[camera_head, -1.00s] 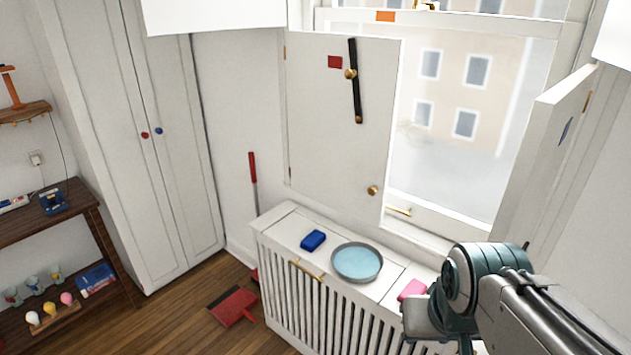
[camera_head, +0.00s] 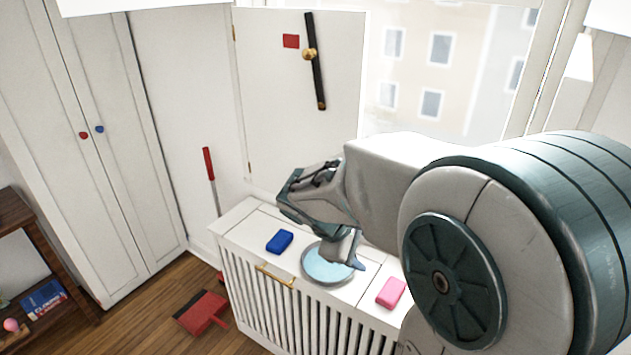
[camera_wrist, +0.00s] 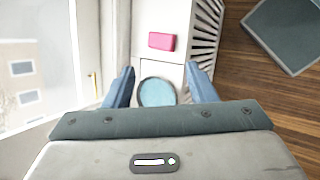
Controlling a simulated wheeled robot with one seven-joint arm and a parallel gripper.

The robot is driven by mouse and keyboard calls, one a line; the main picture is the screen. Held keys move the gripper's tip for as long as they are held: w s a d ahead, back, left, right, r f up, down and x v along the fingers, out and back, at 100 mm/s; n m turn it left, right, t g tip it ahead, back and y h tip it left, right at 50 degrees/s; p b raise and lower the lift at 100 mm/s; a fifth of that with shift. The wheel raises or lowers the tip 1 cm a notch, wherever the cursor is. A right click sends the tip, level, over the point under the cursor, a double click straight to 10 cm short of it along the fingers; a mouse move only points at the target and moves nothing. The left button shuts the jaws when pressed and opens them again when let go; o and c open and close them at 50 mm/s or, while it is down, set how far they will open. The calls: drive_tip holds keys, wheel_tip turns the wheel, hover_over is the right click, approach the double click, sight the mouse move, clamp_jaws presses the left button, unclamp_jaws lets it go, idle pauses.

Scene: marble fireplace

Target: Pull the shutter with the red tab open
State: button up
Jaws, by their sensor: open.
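The white shutter (camera_head: 275,110) with the red tab (camera_head: 291,41) stands across the left part of the window. A black bar (camera_head: 316,75) with a brass pivot knob (camera_head: 309,54) hangs slanted on its face, its lower end to the right. My arm hides the shutter's lower right part, including its lower knob. My gripper (camera_head: 350,262) is low in front of the shutter, pointing down over the round dish (camera_head: 322,268) of blue liquid on the radiator cover. In the wrist view my gripper (camera_wrist: 160,70) is open, with nothing between its fingers.
A blue sponge (camera_head: 280,241) and a pink block (camera_head: 391,292) lie on the slatted radiator cover (camera_head: 247,224), beside the dish. A red dustpan (camera_head: 202,312) lies on the floor. A tall white cupboard (camera_head: 85,190) stands at the left. The window (camera_head: 430,70) is behind my arm.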

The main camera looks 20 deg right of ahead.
drive_tip(key=w+a+f+n+t+h+b, duration=0.15)
drive_tip(key=w+f+n+t+h, duration=0.3)
drive_tip(key=w+n, duration=0.7)
drive_tip(key=w+f+n+t+h+b, duration=0.25)
drive_tip(key=w+f+n+t, duration=0.5)
drive_tip(key=w, duration=0.75)
drive_tip(key=w+d+r+n+g+p, duration=0.1)
drive_tip(key=w+d+g+p, duration=0.1)
drive_tip(key=w+d, duration=0.6)
drive_tip(key=d+p, duration=0.1)
drive_tip(key=d, duration=0.2)
drive_tip(key=shift+w+n, duration=0.3)
clamp_jaws()
